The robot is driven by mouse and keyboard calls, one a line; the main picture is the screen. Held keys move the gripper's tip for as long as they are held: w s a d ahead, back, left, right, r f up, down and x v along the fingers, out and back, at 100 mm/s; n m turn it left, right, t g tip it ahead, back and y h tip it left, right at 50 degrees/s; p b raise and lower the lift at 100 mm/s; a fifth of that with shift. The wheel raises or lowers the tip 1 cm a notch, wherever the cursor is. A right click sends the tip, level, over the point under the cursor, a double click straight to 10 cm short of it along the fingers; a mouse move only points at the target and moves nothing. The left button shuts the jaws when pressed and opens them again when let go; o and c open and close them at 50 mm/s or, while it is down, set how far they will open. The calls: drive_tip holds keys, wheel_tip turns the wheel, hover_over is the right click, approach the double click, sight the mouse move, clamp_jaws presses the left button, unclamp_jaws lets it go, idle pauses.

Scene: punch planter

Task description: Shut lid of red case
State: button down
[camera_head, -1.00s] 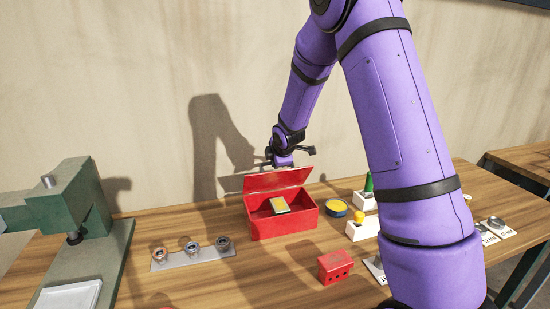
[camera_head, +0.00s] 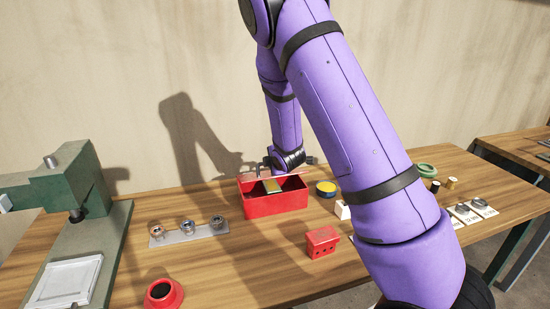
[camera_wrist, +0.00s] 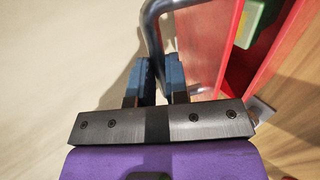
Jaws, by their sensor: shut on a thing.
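The red case (camera_head: 276,206) stands on the wooden table with its front low wall toward me. Its lid (camera_head: 250,178) is hinged at the back and now shows almost edge-on, raised above the case. A yellow-topped item (camera_head: 270,187) lies inside. My gripper (camera_head: 271,171) is at the lid, partly hidden by my wrist. In the wrist view, my gripper's blue fingers (camera_wrist: 158,68) are closed around a grey curved handle (camera_wrist: 152,28) beside the red lid (camera_wrist: 200,40). A green item (camera_wrist: 258,20) shows in the case beyond the lid.
A metal rack with several rings (camera_head: 188,234) and a green press (camera_head: 75,225) stand left. A wall is behind.

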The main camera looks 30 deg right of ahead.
drive_tip(key=s+f, duration=0.2)
drive_tip(key=f, duration=0.1)
drive_tip(key=shift+a, duration=0.15)
drive_tip(key=shift+s+a+f, duration=0.15)
drive_tip(key=shift+s+f, duration=0.35)
drive_tip(key=shift+f, duration=0.35)
drive_tip(key=shift+s+a+f, duration=0.1)
drive_tip(key=shift+s+f, duration=0.35)
drive_tip(key=shift+f, duration=0.35)
drive_tip(key=c, duration=1.2)
unclamp_jaws()
drive_tip(key=shift+w+f, duration=0.1)
drive_tip(key=shift+o, duration=0.4)
drive_tip(key=shift+r, duration=0.2)
drive_tip(key=v, duration=1)
drive_tip(key=shift+r, duration=0.3)
drive_tip(key=shift+r, duration=0.1)
